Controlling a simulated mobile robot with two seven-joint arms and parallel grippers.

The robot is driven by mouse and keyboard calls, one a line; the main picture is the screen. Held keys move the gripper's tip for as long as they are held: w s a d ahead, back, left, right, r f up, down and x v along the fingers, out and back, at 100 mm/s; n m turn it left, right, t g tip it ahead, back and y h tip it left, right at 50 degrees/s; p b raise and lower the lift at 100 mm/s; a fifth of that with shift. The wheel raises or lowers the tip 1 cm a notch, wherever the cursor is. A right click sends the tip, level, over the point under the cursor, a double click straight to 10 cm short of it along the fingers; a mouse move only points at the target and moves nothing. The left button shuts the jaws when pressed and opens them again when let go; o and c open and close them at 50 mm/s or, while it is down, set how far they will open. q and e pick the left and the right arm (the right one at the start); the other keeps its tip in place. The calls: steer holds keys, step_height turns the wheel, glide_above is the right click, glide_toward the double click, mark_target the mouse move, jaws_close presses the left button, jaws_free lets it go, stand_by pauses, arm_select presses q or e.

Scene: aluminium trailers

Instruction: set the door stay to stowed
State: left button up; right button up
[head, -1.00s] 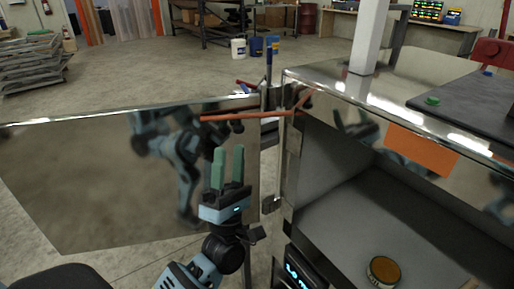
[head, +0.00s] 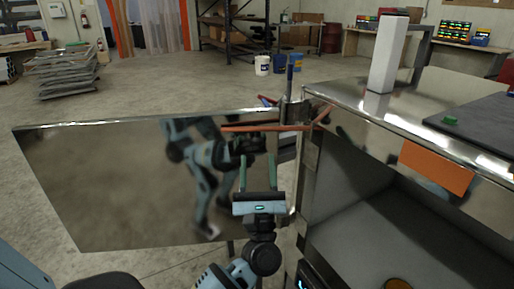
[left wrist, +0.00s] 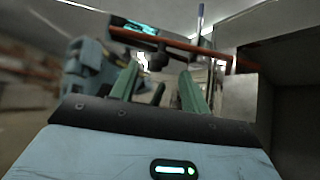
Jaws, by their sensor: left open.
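The door stay (head: 265,128) is an orange-red bar running along the top of the open polished door (head: 110,185) to the hinge corner of the aluminium trailer (head: 345,100). A short orange piece angles up from its right end. My left gripper (head: 258,160) is open and empty, its green fingers pointing up and away, just below the bar in the head view. In the left wrist view the bar (left wrist: 175,43) crosses ahead of the fingertips (left wrist: 158,75). I cannot tell whether they touch it. My right gripper is out of view.
The door mirrors my arm. A blue-topped post (head: 289,78) stands at the hinge corner. A white post (head: 388,52) and a dark panel with a green knob (head: 450,120) are on the trailer top. The trailer's compartment (head: 380,225) is open at right.

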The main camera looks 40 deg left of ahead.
mark_target(257, 145)
arm_select(q)
steer(key=shift+p+x, duration=0.4)
steer(key=shift+x, duration=1.6)
steer(key=shift+c, duration=0.3)
jaws_close()
